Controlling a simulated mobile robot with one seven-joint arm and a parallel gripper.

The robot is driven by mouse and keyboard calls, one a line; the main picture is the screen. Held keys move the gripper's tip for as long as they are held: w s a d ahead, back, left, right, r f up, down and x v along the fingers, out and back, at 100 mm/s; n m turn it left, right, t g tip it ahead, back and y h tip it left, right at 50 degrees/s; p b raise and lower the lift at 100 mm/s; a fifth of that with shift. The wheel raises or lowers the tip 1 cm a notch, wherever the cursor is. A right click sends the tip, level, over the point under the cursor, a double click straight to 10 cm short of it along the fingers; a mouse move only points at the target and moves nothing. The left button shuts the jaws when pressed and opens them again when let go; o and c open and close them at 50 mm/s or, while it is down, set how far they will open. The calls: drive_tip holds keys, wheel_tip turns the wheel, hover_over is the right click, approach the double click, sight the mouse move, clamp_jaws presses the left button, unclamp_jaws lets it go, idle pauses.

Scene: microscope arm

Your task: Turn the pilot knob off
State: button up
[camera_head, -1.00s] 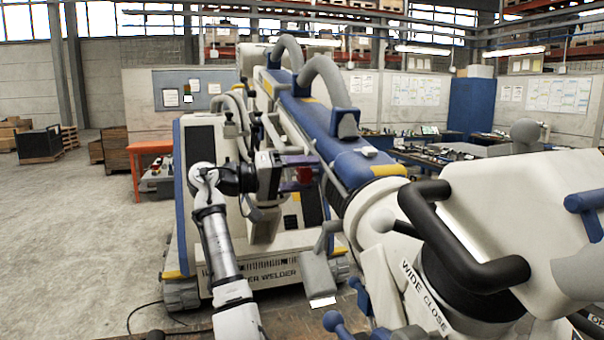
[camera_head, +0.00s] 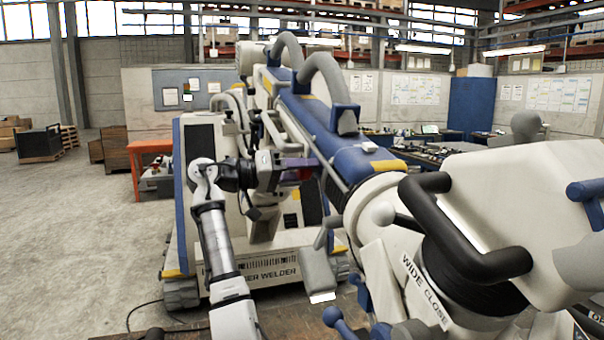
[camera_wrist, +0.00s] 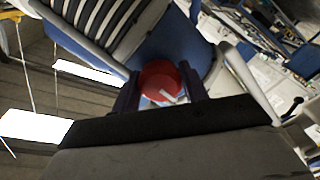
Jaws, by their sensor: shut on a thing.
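The pilot knob is a round red knob (camera_wrist: 158,77) with a small pale pointer mark, seen face-on in the wrist view. In the head view only a small part of it shows at the side of the big blue and white machine arm (camera_head: 335,140). My gripper (camera_head: 303,167) reaches it from the left. In the wrist view, the two dark fingers of my gripper (camera_wrist: 161,88) stand on either side of the knob and are shut on it. The label around the knob cannot be read.
A curved blue-grey hose (camera_head: 328,78) arches above the machine arm. A pale rail runs close to the knob. A black handle (camera_head: 465,235) and white housing (camera_head: 530,195) fill the right foreground. The floor at left (camera_head: 80,230) is open.

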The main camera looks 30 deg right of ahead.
drive_tip(key=m, duration=0.3)
drive_tip(key=shift+m+b, duration=0.35)
drive_tip(key=shift+m, duration=0.05)
drive_tip(key=m, duration=0.3)
drive_tip(key=shift+m, duration=0.3)
drive_tip(key=m+b, duration=0.1)
drive_tip(key=m, duration=0.5)
drive_tip(key=shift+m, duration=0.4)
drive_tip(key=o, duration=1)
drive_tip(key=shift+a, duration=0.15)
drive_tip(key=b+v, duration=0.3)
drive_tip(key=v, duration=1)
drive_tip(key=shift+w+a+b, duration=0.1)
drive_tip(key=shift+a+b, duration=0.2)
drive_tip(key=shift+b, duration=0.05)
